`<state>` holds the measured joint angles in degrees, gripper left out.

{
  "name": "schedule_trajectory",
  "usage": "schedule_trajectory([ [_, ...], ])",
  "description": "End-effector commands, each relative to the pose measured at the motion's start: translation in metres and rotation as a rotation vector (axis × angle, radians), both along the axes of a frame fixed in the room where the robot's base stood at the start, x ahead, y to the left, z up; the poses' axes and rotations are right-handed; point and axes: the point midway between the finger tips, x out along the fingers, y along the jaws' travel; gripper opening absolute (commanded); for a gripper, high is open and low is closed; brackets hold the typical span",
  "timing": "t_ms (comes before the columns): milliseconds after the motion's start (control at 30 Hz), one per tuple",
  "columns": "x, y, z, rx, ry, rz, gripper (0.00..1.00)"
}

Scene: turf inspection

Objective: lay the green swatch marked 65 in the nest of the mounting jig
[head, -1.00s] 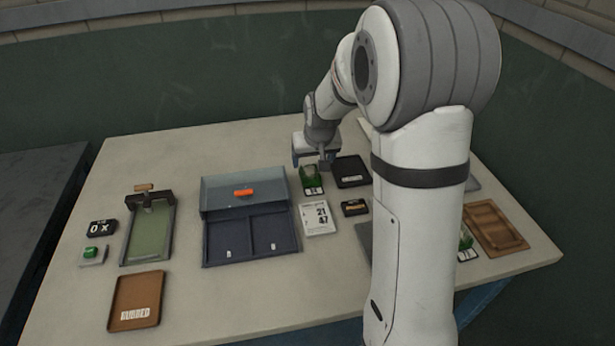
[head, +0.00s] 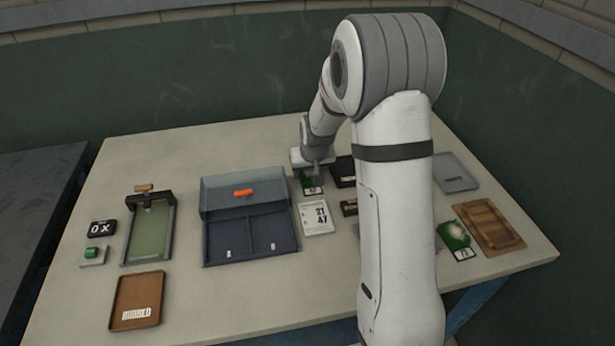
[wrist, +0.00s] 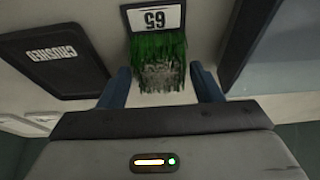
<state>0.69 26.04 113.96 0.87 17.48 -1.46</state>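The green swatch marked 65 (wrist: 160,60) lies on the table, its grass tuft between the two fingers of my gripper (wrist: 165,88) in the wrist view. The fingers are open, with a gap on each side of the tuft. In the head view the swatch (head: 312,187) is partly hidden under my gripper (head: 311,175). What looks like the mounting jig (head: 150,235) stands at the left of the table, with a green bed and a dark clamp with a wooden handle at its back; the bed looks empty.
A black tray marked CRUSHED (wrist: 55,62) lies beside the swatch. A blue two-compartment case (head: 250,225) stands between swatch and jig. Another green swatch (head: 453,236) lies near a wooden tray (head: 488,226). A brown tray (head: 136,300) and a green button (head: 92,253) are at left.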

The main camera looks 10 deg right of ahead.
Motion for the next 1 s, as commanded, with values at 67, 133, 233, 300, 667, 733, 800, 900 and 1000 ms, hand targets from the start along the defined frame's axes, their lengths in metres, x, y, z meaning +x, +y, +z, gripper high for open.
schedule_trajectory([
  [67,0.0,0.0,0.0,0.0,0.0,0.0,0.52],
  [133,0.0,0.0,0.0,0.0,0.0,0.0,0.46],
  [233,0.0,0.0,0.0,0.0,0.0,0.0,0.38],
  [300,0.0,0.0,0.0,0.0,0.0,0.0,0.32],
  [667,0.0,0.0,0.007,0.0,-0.002,0.001,0.24],
  [733,0.001,0.0,0.016,0.0,-0.004,0.001,0.24],
  [800,0.0,0.0,0.029,0.0,-0.005,0.001,0.24],
  [900,0.001,0.0,0.051,0.0,-0.005,0.001,0.24],
  [1000,0.001,0.0,0.07,0.0,-0.004,0.001,0.24],
])
